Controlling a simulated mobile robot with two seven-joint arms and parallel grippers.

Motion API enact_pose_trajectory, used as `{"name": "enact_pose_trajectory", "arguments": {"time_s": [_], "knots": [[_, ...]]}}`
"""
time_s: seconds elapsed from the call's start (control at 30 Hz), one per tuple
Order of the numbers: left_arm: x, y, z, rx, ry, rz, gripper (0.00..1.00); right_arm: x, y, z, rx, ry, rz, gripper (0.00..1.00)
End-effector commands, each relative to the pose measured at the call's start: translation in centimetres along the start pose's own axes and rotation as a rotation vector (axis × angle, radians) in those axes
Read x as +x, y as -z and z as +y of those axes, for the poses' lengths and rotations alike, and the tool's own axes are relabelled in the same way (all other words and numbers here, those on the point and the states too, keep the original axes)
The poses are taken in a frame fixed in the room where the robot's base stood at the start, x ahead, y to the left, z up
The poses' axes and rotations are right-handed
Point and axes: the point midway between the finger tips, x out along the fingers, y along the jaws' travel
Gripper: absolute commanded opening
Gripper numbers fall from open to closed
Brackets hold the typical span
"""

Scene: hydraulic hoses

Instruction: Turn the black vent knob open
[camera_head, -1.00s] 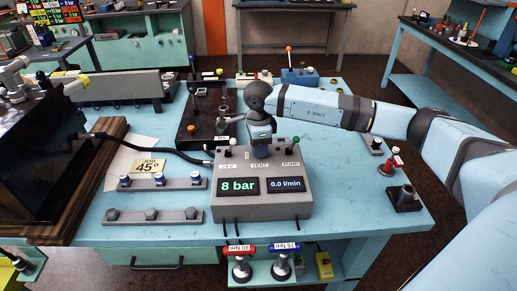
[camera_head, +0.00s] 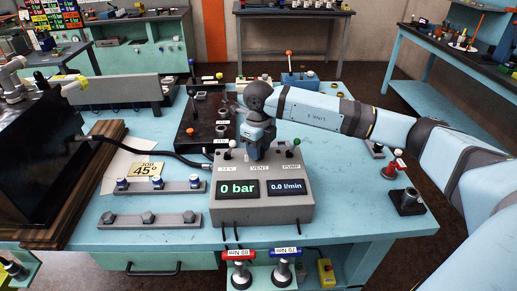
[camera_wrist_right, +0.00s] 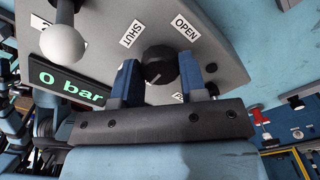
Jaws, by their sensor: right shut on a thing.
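The black vent knob (camera_wrist_right: 158,65) sits on the sloped top of the grey power unit (camera_head: 240,212), between printed SHUT (camera_wrist_right: 131,34) and OPEN (camera_wrist_right: 185,28) labels. My right gripper (camera_wrist_right: 160,70) is shut on the knob, with one blue finger on each side of it. In the head view my right gripper (camera_head: 260,148) reaches down over the unit's VENT label and hides the knob. The unit's left display (camera_head: 237,188) reads 0 bar and its right display (camera_head: 286,187) reads 0.0 l/min. My left gripper is not in view.
A white-tipped lever (camera_head: 227,155) and a green-tipped lever (camera_head: 294,153) stand on either side of the gripper. A black hose (camera_head: 185,157) enters the unit from the left. Racks of fittings (camera_head: 160,186) lie left on the blue table.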

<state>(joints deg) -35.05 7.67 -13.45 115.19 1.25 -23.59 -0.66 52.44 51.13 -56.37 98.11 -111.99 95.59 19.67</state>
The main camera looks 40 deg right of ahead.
Motion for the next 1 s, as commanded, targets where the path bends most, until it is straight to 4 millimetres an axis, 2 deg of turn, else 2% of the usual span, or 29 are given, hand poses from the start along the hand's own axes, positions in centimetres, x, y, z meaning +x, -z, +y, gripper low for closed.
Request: {"name": "enact_pose_trajectory", "arguments": {"time_s": [0.3,0.8,0.83,0.9,0.93,1.0], "knots": [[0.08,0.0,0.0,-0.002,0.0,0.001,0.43,-0.06,0.0,-0.04,0.104,0.0,0.0,0.15],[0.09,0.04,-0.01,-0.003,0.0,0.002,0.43,-0.07,-0.01,-0.05,0.12,0.0,-0.001,0.15],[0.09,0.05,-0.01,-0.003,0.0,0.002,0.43,-0.07,-0.02,-0.05,0.12,0.0,-0.001,0.44],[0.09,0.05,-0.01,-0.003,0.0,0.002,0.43,-0.06,-0.02,-0.05,0.12,0.0,-0.001,0.6],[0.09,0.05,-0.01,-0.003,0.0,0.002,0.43,-0.06,-0.01,-0.04,0.12,0.0,-0.001,0.64],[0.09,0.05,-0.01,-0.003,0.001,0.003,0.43,-0.04,-0.01,-0.04,0.119,0.0,-0.001,0.64]]}}
